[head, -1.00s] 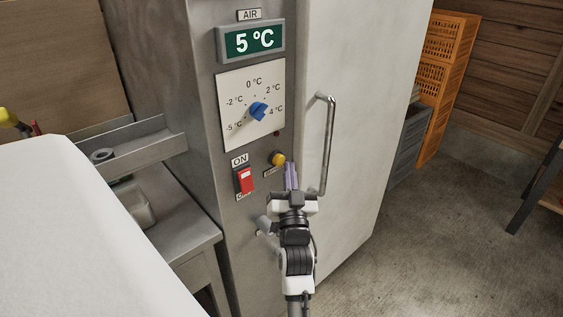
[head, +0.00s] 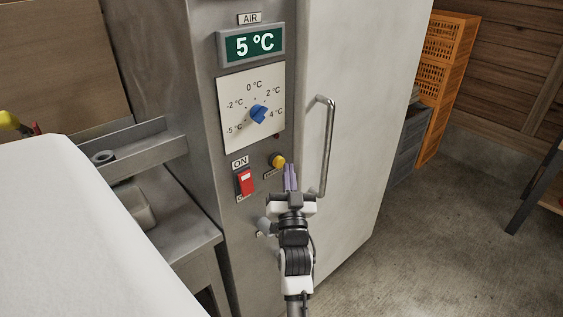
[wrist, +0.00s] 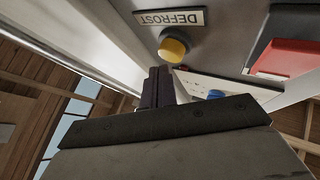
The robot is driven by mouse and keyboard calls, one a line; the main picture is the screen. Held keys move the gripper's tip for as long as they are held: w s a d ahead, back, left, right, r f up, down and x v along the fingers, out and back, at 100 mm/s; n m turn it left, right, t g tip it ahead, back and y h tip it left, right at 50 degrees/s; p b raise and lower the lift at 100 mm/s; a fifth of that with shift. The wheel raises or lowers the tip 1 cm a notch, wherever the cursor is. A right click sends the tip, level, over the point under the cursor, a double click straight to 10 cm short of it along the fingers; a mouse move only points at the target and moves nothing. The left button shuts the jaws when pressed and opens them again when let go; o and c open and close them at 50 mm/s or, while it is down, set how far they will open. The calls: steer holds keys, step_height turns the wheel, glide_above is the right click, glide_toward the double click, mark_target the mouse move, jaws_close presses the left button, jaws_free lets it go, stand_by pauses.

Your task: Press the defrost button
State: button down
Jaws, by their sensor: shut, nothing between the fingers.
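The defrost button is a round yellow button (head: 278,160) on the steel control panel. It also shows in the wrist view (wrist: 173,47), beside an upside-down DEFROST label (wrist: 169,19). My gripper (head: 290,172) is shut and empty, with its purple-grey fingers just right of and below the button in the head view. In the wrist view the fingertips (wrist: 158,72) are close to the button. Whether they touch it cannot be told. The button's label is partly hidden in the head view.
A red ON switch (head: 245,183) sits left of the button. A blue dial (head: 258,115) and a 5 °C display (head: 252,43) are above. A metal door handle (head: 328,145) stands right of my gripper. Orange crates (head: 445,60) stand at the right.

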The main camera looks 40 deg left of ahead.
steer(key=shift+a+p, duration=0.3)
steer(key=shift+p, duration=0.05)
steer(key=shift+a+p, duration=0.4)
steer(key=shift+p, duration=0.55)
stand_by(0.8)
steer(key=shift+d+f+b, duration=0.2)
steer(key=shift+d+b, duration=0.15)
steer(key=shift+b, duration=0.6)
steer(key=shift+d+b, duration=0.2)
steer(key=shift+b, duration=0.3)
steer(key=shift+d+r+b, duration=0.1)
steer(key=shift+d+b, duration=0.2)
steer(key=shift+b, duration=0.2)
